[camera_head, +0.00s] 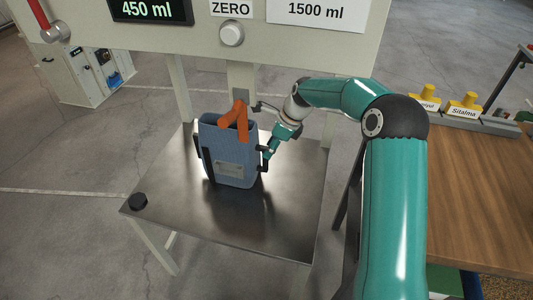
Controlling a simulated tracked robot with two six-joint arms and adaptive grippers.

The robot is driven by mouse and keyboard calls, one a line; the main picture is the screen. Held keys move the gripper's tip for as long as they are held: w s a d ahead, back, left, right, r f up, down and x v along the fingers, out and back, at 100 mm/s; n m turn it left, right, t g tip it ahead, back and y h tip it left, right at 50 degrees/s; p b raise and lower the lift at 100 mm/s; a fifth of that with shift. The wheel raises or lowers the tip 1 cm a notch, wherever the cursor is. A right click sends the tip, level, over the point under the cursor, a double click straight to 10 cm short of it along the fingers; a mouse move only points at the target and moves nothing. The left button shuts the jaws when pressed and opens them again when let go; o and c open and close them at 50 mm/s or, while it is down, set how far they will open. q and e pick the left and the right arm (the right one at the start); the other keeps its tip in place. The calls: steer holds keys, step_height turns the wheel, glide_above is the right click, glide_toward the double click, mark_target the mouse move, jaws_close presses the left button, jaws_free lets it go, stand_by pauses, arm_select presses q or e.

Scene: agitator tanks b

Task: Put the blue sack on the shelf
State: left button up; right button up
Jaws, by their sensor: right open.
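The blue sack (229,156) stands upright on a grey metal table (170,205), with a pale label on its front and dark strips at its sides. An orange spout-like part (236,118) is at its open top; I cannot tell whether they touch. My right gripper (267,154) is open at the sack's right side, close to the dark strip there. Whether it touches the sack is unclear. My left gripper is not in view. I cannot make out which surface is the shelf.
A panel with a 450 ml display (150,9) and a knob (231,33) overhangs the table. A wooden table (475,190) with yellow-topped items (464,104) is at right. The metal table's front is clear.

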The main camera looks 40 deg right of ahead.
steer(key=v, duration=0.7)
stand_by(0.3)
